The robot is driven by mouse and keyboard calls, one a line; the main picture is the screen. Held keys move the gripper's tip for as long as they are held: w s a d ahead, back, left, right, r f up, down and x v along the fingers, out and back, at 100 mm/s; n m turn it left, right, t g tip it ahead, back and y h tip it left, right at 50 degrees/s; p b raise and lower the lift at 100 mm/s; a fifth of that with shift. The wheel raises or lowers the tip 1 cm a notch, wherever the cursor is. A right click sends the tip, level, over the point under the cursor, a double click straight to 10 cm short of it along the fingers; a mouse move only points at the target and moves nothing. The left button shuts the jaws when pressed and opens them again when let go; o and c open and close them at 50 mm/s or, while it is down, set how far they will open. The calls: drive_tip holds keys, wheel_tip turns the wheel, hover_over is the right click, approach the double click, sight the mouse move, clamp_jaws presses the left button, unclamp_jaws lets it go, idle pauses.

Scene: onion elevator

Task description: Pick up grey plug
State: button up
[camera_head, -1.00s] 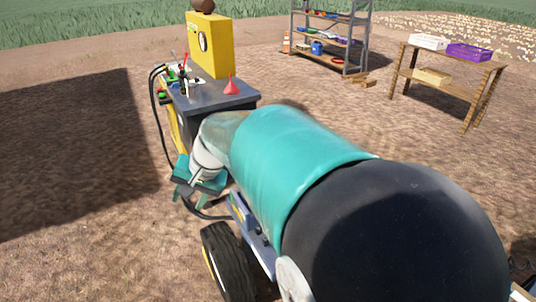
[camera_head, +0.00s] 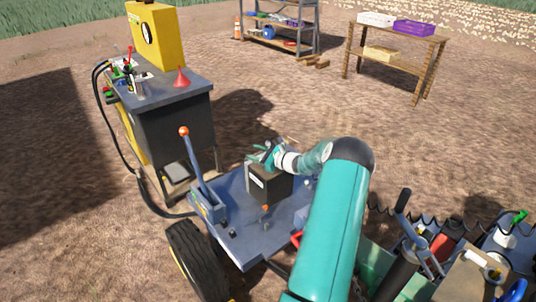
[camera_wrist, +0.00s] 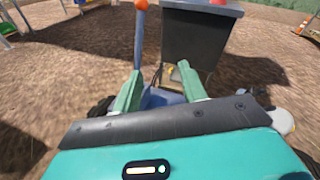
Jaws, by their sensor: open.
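I cannot clearly make out a grey plug in either view. My gripper (camera_head: 258,154) is above the dark box (camera_head: 268,185) on the blue cart (camera_head: 243,240). In the wrist view its two green fingers (camera_wrist: 156,82) are spread apart with nothing held between them. A small grey block (camera_head: 177,174) sits low under the dark cabinet (camera_head: 178,130). The cabinet also shows beyond the fingers in the wrist view (camera_wrist: 197,38).
A blue lever with an orange knob (camera_head: 184,131) stands at the cart's left. The cabinet carries a yellow box (camera_head: 156,36) and a red funnel (camera_head: 181,77). A black cable (camera_head: 122,145) hangs beside it. Tools crowd the lower right. Open soil lies behind the cart.

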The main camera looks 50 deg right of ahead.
sight(268, 144)
drive_tip(key=s+d+f+m+t+h, duration=0.1)
drive_tip(key=s+d+f+m+h, duration=0.6)
drive_tip(key=d, duration=0.4)
drive_tip(key=shift+y, duration=0.6)
drive_tip(key=shift+r+x, duration=0.15)
drive_tip(key=shift+x, duration=3)
drive_tip(key=shift+r+x, duration=0.2)
drive_tip(key=shift+x, duration=2.9)
drive_tip(key=shift+d, duration=0.2)
clamp_jaws()
